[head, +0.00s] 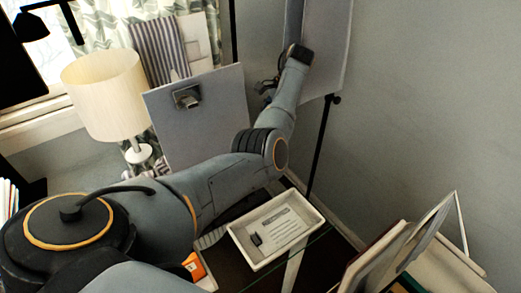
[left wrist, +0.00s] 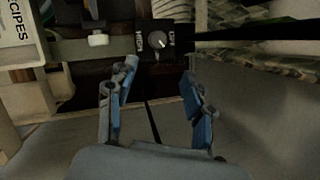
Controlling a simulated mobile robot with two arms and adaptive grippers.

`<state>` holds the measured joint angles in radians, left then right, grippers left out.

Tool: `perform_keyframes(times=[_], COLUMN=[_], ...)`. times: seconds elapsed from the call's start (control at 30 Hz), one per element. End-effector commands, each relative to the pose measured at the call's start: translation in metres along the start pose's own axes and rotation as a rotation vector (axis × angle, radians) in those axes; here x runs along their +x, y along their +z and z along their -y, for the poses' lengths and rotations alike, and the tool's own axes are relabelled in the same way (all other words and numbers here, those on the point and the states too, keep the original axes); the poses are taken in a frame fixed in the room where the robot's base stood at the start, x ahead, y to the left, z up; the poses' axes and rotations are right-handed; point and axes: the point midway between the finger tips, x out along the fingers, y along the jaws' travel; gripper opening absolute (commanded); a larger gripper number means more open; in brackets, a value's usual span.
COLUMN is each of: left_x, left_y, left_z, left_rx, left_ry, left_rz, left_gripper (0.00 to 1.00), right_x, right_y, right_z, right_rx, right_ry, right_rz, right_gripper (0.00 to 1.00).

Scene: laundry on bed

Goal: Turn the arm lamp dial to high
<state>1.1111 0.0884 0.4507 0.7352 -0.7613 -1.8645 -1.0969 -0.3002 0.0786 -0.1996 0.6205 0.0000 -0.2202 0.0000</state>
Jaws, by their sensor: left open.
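In the left wrist view a small round grey dial (left wrist: 158,40) sits on a black box, with white lettering on its left and right sides. The left lettering looks like HIGH; the exact pointer direction is too small to tell. My left gripper (left wrist: 158,70) is open and empty, its two blue-grey fingers spread below the dial and apart from it in the picture. In the head view a black lamp head on a jointed arm (head: 32,26) shows at the top left. The dial cannot be made out in the head view. My right gripper is not in view.
A cream-shaded table lamp (head: 104,95) stands by the window. A grey board with a metal clip (head: 215,125) stands behind my left arm. A white tray (head: 240,238) lies on a dark surface. A white recipes book (left wrist: 18,30) shows at the left wrist view's edge.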

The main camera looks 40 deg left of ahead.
Motion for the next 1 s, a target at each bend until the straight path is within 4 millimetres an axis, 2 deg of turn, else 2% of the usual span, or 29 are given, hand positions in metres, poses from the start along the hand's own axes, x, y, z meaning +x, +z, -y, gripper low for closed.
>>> perform_keyframes(times=[0.03,0.13,0.37,0.47,0.8,1.0], left_x=[0.003,0.001,0.005,0.018,0.085,0.110], left_y=[0.003,0.009,0.014,0.014,0.016,0.016], left_z=[0.003,0.004,0.005,0.004,0.001,0.001], left_rx=[0.062,0.164,0.240,0.240,0.238,0.237], left_ry=[0.011,0.030,0.046,0.047,0.047,0.045], left_rz=[0.007,0.015,0.021,0.022,0.022,0.021], left_gripper=[0.52,0.52,0.52,0.52,0.52,0.52], right_x=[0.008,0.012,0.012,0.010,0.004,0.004], right_y=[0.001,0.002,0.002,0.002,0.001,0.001], right_z=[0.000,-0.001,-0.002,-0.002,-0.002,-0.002], right_rx=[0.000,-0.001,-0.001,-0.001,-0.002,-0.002], right_ry=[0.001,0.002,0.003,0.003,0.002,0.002], right_rz=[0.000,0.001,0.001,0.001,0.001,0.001], right_gripper=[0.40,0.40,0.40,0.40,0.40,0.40])
